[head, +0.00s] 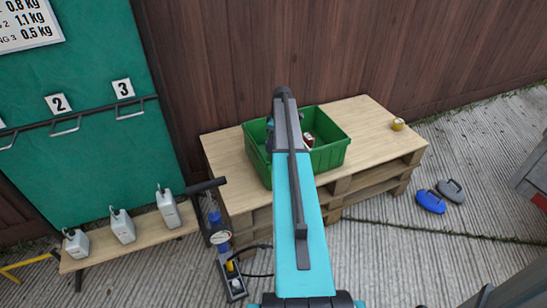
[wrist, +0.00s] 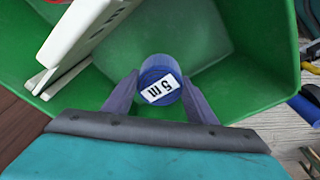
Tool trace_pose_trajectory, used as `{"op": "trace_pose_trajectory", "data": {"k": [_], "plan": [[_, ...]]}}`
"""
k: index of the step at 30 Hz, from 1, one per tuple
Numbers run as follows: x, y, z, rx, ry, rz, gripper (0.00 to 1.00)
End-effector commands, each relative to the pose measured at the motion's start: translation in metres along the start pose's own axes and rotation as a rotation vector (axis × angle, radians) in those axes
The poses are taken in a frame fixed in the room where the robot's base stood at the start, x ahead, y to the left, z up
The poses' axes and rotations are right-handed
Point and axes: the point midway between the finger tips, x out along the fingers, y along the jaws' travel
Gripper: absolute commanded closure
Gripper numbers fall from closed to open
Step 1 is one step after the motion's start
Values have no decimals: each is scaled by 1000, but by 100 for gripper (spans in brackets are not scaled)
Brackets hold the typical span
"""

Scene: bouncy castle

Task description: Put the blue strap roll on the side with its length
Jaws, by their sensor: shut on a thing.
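The blue strap roll (wrist: 160,80) shows in the wrist view with a white label reading "5 m" facing the camera. My gripper (wrist: 158,92) has one finger on each side of the roll and is shut on it. The roll is over or inside the green crate (wrist: 240,95); its height above the crate floor is hard to judge. In the head view the green crate (head: 338,153) stands on the pallet table, and my arm hides the roll and most of my gripper.
A yellow roll (head: 397,124) sits on the pallet table (head: 375,125), whose right part is mostly clear. White containers (head: 122,226) stand on a low bench at left.

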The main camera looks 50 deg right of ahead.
Motion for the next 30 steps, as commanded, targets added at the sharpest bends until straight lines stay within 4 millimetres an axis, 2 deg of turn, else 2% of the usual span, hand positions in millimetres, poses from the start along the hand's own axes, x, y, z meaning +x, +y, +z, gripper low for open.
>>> {"op": "trace_pose_trajectory", "data": {"k": [3,6,20,30], "plan": [[19,0,2,0,0,-1,79],[30,0,4,-1,0,-1,79],[37,0,5,-1,0,0,79],[69,0,10,-1,0,-1,79]]}}
